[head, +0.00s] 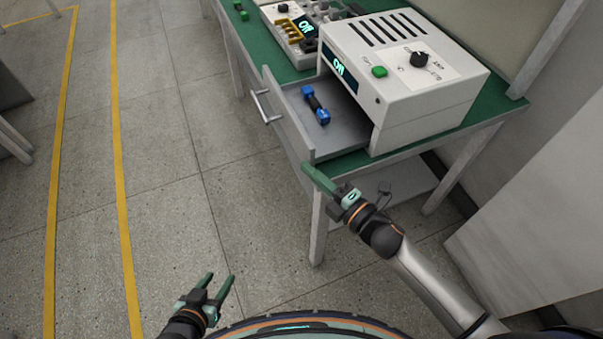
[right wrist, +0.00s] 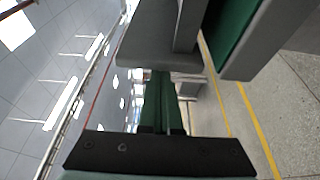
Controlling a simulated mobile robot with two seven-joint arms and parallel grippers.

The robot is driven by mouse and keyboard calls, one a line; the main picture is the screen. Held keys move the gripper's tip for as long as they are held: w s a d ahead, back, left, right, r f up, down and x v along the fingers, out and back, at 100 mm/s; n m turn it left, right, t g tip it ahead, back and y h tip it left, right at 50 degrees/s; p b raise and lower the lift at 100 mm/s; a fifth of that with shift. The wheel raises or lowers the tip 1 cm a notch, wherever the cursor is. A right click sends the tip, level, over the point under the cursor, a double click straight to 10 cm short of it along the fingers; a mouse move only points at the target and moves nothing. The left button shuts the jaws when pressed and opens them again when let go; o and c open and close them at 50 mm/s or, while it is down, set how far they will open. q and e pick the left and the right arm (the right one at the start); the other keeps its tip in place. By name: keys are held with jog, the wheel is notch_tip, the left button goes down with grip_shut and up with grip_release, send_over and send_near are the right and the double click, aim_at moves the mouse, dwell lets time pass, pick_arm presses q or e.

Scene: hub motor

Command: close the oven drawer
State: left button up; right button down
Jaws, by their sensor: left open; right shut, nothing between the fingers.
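The white oven (head: 405,75) stands on a green-topped table. Its grey drawer (head: 345,130) is pulled out to the left, with a bar handle (head: 264,106) on its front panel. A blue and black dumbbell-shaped part (head: 316,105) lies inside the drawer. My right gripper (head: 312,174) is shut and empty, its tips close to the near end of the drawer front; I cannot tell whether they touch. In the right wrist view its green fingers (right wrist: 160,100) point at a grey panel. My left gripper (head: 218,284) is open and empty above the floor, well away from the drawer.
A grey wall panel (head: 545,200) rises at the right. The floor left of the table is clear, with yellow lines (head: 118,150).

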jog(key=w+d, duration=0.1)
jog(key=d, duration=0.3)
jog(key=w+d+b, duration=0.1)
jog(key=w+d, duration=0.1)
jog(key=d, duration=0.3)
jog(key=w+d+b, duration=0.1)
jog(key=d, duration=0.3)
jog(key=shift+w+d, duration=0.3)
jog(key=shift+d, duration=0.1)
pick_arm(q)
jog(key=shift+f, duration=0.95)
pick_arm(e)
jog(key=shift+w+d, duration=0.1)
jog(key=shift+d, duration=0.35)
pick_arm(q)
jog(key=shift+a, duration=0.1)
